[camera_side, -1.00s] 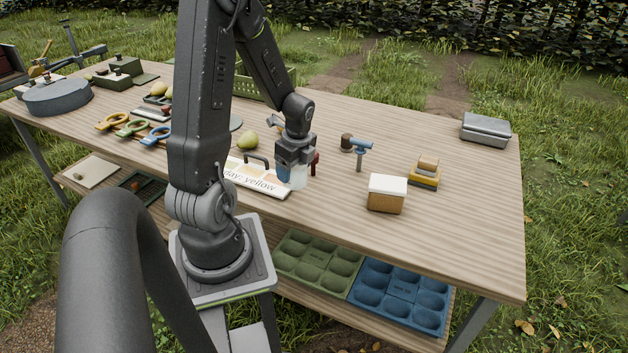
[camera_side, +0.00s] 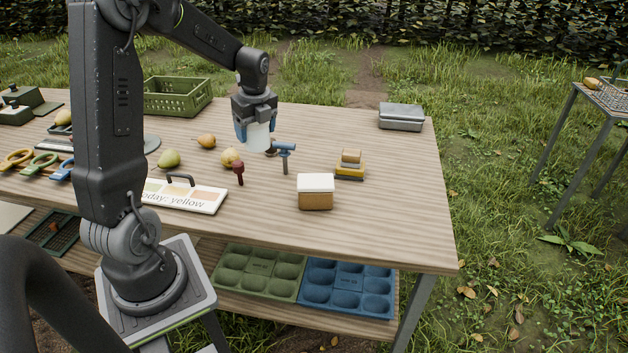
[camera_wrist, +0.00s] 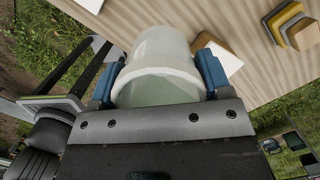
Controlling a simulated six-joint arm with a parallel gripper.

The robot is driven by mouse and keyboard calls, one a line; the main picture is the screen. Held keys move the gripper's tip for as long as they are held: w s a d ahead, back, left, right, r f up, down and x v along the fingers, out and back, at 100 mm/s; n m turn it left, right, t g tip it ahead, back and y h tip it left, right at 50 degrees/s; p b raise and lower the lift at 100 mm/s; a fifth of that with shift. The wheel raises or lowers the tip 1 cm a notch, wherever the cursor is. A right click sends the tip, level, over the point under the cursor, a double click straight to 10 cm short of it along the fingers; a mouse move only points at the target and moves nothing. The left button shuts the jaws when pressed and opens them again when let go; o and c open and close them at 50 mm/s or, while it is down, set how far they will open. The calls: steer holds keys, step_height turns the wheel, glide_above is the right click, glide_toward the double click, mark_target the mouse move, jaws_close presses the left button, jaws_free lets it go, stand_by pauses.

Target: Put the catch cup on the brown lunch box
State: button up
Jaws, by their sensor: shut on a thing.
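The catch cup (camera_side: 258,134) is a pale, translucent cup. My gripper (camera_side: 256,138) is shut on it, with its blue fingers on either side, and holds it above the table. In the wrist view the cup (camera_wrist: 160,62) fills the middle between the fingers. The brown lunch box (camera_side: 315,198), with a white lid, stands on the table towards the front right. My gripper is left of it, farther back and higher. Its white lid (camera_wrist: 224,58) shows partly behind the right finger in the wrist view.
A blue-headed post (camera_side: 285,157) and a red-handled tool (camera_side: 239,173) stand between cup and box. A metal box (camera_side: 401,117) is at the back right. Pears (camera_side: 169,158) lie left.

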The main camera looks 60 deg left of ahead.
steer(key=w+d+m, duration=0.1)
steer(key=w+d, duration=0.1)
steer(key=w, duration=0.2)
glide_toward(314, 178)
steer(key=shift+s+a+f, duration=0.15)
steer(key=shift+a+f, duration=0.15)
steer(key=shift+a, duration=0.05)
steer(key=shift+f, duration=1.95)
steer(key=shift+f, duration=0.1)
steer(key=o, duration=0.9)
